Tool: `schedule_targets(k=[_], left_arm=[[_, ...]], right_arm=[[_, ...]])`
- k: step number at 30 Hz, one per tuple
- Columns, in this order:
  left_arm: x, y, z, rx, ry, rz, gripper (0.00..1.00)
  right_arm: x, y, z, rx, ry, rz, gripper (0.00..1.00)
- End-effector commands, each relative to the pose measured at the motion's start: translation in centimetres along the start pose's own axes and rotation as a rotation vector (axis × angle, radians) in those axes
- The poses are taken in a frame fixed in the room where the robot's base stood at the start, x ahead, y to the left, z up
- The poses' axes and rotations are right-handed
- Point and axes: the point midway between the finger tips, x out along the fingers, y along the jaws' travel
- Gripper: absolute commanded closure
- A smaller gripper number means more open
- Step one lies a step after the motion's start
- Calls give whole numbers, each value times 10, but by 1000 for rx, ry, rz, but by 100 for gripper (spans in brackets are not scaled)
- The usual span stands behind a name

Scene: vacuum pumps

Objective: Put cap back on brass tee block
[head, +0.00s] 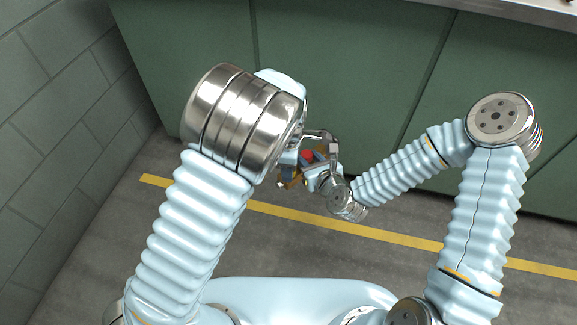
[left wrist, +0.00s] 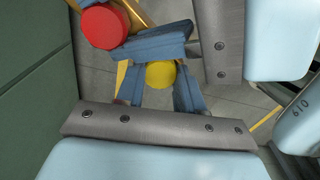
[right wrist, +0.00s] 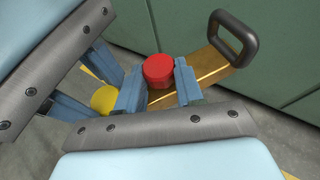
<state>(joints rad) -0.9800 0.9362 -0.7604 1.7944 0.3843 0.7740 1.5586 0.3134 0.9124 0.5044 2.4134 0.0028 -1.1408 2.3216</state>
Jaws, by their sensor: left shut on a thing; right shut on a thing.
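The brass tee block (right wrist: 209,66) shows in the right wrist view as a brass bar with a grey loop handle. A round red piece (right wrist: 158,70) sits on it between my right gripper's blue fingertips (right wrist: 160,86). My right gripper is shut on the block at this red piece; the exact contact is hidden. The red piece also shows in the left wrist view (left wrist: 104,27) and small in the head view (head: 306,155). A round yellow cap (left wrist: 161,74) is between my left gripper's blue fingertips (left wrist: 160,88), which are shut on it. The cap is close beside the right fingers.
Both grippers are very close together, in front of green cabinet panels (head: 350,80). A grey block wall (head: 60,100) stands at the left. A yellow line (head: 400,236) crosses the grey floor. A light worktop edge (head: 500,10) shows at the top right.

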Motion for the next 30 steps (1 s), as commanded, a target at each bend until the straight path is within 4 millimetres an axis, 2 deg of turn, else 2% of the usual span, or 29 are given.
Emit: schedule_targets(k=[2, 3, 7, 16, 24, 30], left_arm=[[0, 0, 0, -1, 0, 0, 100], [0, 0, 0, -1, 0, 0, 58], [0, 0, 0, -2, 0, 0, 39], [-2, 0, 0, -3, 0, 1, 38], [-35, 1, 1, -2, -1, 3, 38], [-46, 0, 0, -5, -1, 1, 38]], right_arm=[[0, 0, 1, -1, -2, 1, 100], [0, 0, 1, -1, -2, 1, 100], [0, 0, 1, 0, -2, 1, 100], [0, 0, 1, 0, -2, 1, 100], [0, 0, 1, 0, -2, 0, 100], [0, 0, 1, 0, -2, 0, 100]])
